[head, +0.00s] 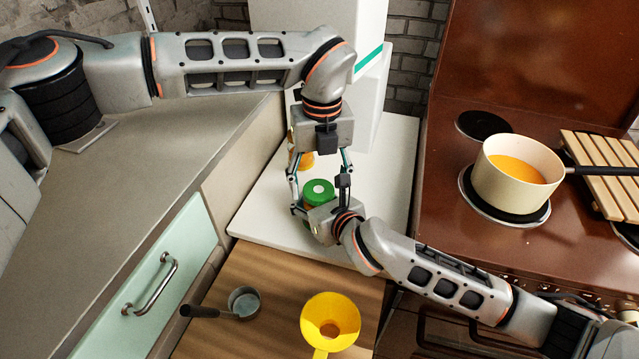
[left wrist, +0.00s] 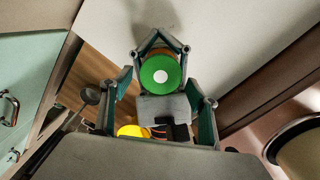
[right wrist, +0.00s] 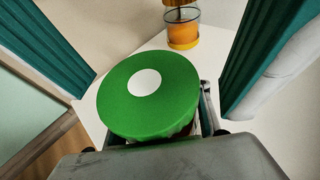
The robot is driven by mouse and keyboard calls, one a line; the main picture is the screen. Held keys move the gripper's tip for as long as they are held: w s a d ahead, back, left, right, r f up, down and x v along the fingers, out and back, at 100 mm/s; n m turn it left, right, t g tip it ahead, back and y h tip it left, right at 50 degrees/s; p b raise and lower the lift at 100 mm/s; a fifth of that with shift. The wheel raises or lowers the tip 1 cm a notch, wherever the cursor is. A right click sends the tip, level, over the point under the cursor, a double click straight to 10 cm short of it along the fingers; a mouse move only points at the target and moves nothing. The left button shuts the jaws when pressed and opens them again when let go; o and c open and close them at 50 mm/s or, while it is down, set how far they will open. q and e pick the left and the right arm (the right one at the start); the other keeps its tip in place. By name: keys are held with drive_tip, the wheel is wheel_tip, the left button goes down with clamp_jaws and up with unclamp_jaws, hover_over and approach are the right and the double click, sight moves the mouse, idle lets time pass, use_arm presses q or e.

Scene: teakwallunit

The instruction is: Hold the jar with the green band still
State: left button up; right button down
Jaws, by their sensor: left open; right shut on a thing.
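The jar with the green band (head: 319,190) stands on the white counter, its round green top with a white disc facing up. The top also shows in the left wrist view (left wrist: 160,73) and fills the middle of the right wrist view (right wrist: 148,92). Most of the jar's side is hidden. My right gripper (head: 320,206) is shut on the jar from the front. My left gripper (head: 321,188) hangs above, open, with its teal-padded fingers on either side of the jar and apart from it.
An orange-banded jar (right wrist: 183,35) stands behind on the white counter (head: 262,215). A small saucepan (head: 244,303) and a yellow funnel (head: 330,318) lie on the wooden surface in front. A cream pot (head: 515,172) stands on the brown stove at right. A tall white unit (head: 377,110) rises behind.

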use_arm(q)
wheel_tip(320, 180, up, 4)
drive_tip(key=shift+r, duration=0.1)
drive_tip(key=shift+c, duration=0.2)
